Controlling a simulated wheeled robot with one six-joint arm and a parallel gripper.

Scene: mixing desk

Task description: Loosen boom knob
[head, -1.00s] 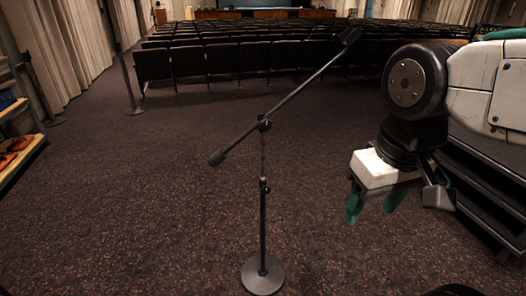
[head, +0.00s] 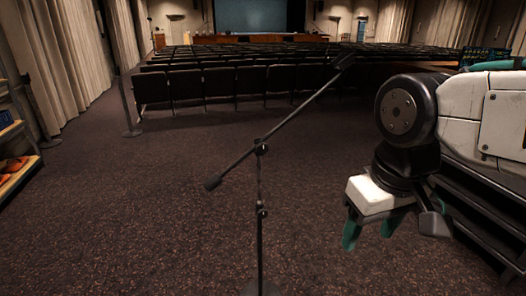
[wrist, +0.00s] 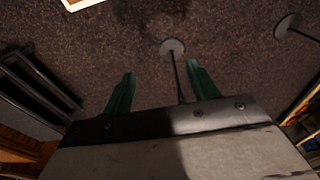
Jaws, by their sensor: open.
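A dark microphone stand with a slanted boom (head: 285,122) stands on the carpet in the middle of the head view. The boom knob (head: 261,148) is small and dark, at the joint where the boom crosses the upright pole.
Rows of dark seats (head: 235,85) fill the hall behind. A shelf with orange items (head: 14,165) stands at the left edge. Dark steps or shelving (head: 480,222) lie at the right, behind my arm. Another round base (wrist: 288,25) shows in the wrist view. Carpet around the stand is clear.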

